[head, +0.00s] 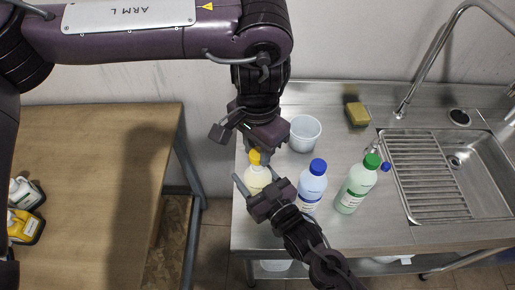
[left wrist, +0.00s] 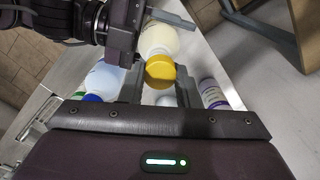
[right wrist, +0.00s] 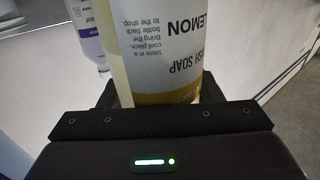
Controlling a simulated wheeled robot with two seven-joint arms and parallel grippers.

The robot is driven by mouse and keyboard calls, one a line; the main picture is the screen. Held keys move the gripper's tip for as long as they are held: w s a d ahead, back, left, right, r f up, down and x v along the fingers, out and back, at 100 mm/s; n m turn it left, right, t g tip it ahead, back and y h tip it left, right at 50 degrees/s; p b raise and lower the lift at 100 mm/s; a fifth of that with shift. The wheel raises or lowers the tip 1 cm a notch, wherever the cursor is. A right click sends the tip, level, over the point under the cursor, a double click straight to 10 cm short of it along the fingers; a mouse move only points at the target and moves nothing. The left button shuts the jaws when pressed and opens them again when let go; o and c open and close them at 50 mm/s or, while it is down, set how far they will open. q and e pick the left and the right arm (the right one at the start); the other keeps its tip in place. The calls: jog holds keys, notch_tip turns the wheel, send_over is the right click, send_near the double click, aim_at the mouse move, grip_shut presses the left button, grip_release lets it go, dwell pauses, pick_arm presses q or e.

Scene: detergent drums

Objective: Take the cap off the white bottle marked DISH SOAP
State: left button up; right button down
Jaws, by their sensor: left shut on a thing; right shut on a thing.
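The white bottle (head: 257,182) with a yellow cap (head: 255,155) stands upright near the left end of the steel counter. Its label (right wrist: 185,45) reads LEMON and, partly cut off, DISH SOAP in the right wrist view. My left gripper (head: 258,153) comes from above and is shut on the cap, which also shows between its fingers in the left wrist view (left wrist: 160,70). My right gripper (head: 260,183) is shut around the bottle's body from the front. The cap sits on the bottle's neck.
A blue-capped bottle (head: 312,186) and a green-capped bottle (head: 356,186) stand close to the right. A white tub (head: 304,133) and a yellow sponge (head: 357,114) are behind. The sink (head: 470,155) is at the right. A wooden table (head: 95,170) is across a gap at left.

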aim_at(257, 153)
pick_arm(q)
jog(key=shift+r, duration=2.05)
pick_arm(e)
jog(key=shift+c, duration=1.8)
grip_release()
jog(key=shift+s, duration=0.1)
